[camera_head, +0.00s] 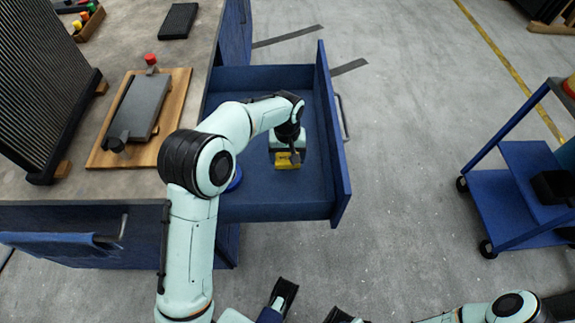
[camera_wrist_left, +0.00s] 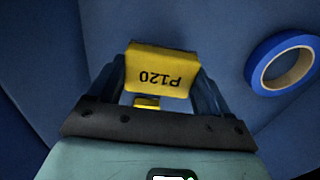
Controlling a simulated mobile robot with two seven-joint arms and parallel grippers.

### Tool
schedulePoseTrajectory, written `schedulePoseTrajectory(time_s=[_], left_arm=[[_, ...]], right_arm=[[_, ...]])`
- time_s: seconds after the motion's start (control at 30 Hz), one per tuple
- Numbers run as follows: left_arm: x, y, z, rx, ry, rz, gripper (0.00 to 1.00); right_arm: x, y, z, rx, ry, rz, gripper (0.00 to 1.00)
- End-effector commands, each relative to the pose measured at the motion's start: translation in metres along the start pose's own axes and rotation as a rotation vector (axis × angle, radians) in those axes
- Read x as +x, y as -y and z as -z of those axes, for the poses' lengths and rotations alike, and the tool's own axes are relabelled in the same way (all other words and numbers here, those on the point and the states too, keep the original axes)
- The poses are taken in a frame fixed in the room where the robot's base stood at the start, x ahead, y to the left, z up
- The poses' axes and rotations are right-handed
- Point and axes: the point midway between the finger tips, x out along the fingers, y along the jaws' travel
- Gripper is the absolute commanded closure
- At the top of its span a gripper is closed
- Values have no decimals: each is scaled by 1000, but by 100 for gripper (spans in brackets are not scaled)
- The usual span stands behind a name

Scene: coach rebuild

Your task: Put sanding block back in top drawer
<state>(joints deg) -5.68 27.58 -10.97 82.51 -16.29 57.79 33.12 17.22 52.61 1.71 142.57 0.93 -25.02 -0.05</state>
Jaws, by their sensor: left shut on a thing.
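The sanding block (camera_head: 288,161) is yellow and marked P120. It is between the fingers of my left gripper (camera_head: 289,155), which is shut on it. In the left wrist view the block (camera_wrist_left: 160,72) shows large between the fingertips of the left gripper (camera_wrist_left: 160,85). The blue top drawer (camera_head: 270,205) is pulled out, and the block is over its inside; I cannot tell whether it touches the drawer floor. Dark parts, perhaps of my right gripper, show at the bottom edge of the head view, partly cut off.
A roll of blue tape (camera_wrist_left: 283,62) lies in the drawer, mostly hidden by my arm in the head view. The workbench (camera_head: 130,60) holds a board with a dark plate (camera_head: 140,107). A blue cart (camera_head: 520,190) stands at the right. The floor between is clear.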

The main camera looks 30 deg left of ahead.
Motion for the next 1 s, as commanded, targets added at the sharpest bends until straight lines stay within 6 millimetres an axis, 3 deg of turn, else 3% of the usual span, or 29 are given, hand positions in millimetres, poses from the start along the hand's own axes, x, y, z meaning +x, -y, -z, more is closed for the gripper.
schedulePoseTrajectory(time_s=[0.1, 0.23, 0.7, 0.73, 0.8, 1.0], left_arm=[[25, 1, -1, -1, 4, 3, 50], [44, 0, -1, 0, 3, 2, 50], [52, 0, 0, 0, 1, 1, 50], [52, 0, 0, 0, 1, 1, 18], [52, 0, 0, 0, 1, 1, 0], [52, 1, 0, 0, 1, 1, 0]], right_arm=[[5, -1, 3, 0, -8, 1, 63], [8, -3, 10, 2, -27, 0, 63], [10, -4, 14, 3, -38, -1, 63], [10, -4, 15, 3, -40, -1, 63], [10, -4, 15, 3, -39, -1, 63], [10, -4, 15, 3, -39, -1, 63]])
